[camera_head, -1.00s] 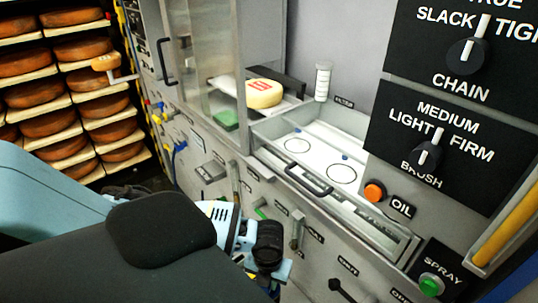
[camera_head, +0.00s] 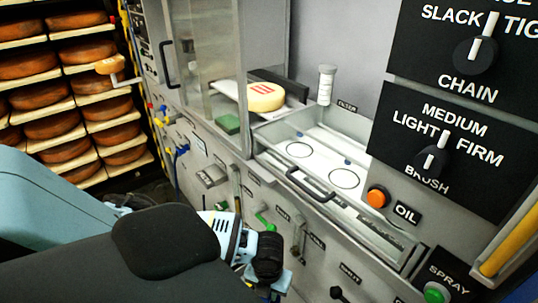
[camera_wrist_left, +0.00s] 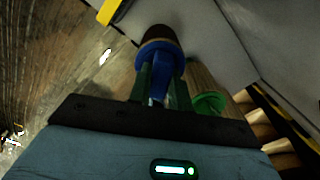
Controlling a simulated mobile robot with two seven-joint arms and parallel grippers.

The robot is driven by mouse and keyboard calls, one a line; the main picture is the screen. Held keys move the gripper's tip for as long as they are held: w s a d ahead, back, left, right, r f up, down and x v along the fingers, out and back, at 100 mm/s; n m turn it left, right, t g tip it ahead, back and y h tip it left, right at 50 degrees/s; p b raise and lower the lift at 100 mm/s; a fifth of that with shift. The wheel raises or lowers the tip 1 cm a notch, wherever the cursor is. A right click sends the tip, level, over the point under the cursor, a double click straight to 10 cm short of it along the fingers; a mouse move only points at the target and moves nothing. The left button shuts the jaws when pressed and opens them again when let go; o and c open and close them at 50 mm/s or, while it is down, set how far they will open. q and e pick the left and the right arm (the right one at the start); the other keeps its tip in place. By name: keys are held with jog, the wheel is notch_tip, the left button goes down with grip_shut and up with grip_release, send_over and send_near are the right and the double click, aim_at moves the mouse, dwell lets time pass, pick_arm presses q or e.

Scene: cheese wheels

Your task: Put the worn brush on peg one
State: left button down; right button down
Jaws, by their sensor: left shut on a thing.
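In the left wrist view, my left gripper (camera_wrist_left: 158,90) is shut on a blue-collared brush-like piece (camera_wrist_left: 157,55) with a dark rounded end. I cannot read from its surface how worn it is. A green round piece (camera_wrist_left: 208,103) shows just beyond the fingers to the right. My right gripper is not in view.
A drawer tray (camera_head: 318,185) with circle marks juts from the machine above my left wrist. A cheese wheel (camera_head: 265,97) sits behind it. The orange OIL button (camera_head: 377,197) and green SPRAY button (camera_head: 436,292) are at right. Cheese shelves (camera_head: 75,110) stand at left.

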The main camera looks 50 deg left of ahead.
pick_arm(q)
jog(key=c, duration=1.2)
grip_release()
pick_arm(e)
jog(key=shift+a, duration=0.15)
pick_arm(q)
jog(key=shift+r, duration=0.25)
notch_tip(320, 180, up, 6)
jog(key=shift+r+p, duration=0.2)
jog(key=shift+p, duration=0.15)
jog(key=shift+r, duration=0.45)
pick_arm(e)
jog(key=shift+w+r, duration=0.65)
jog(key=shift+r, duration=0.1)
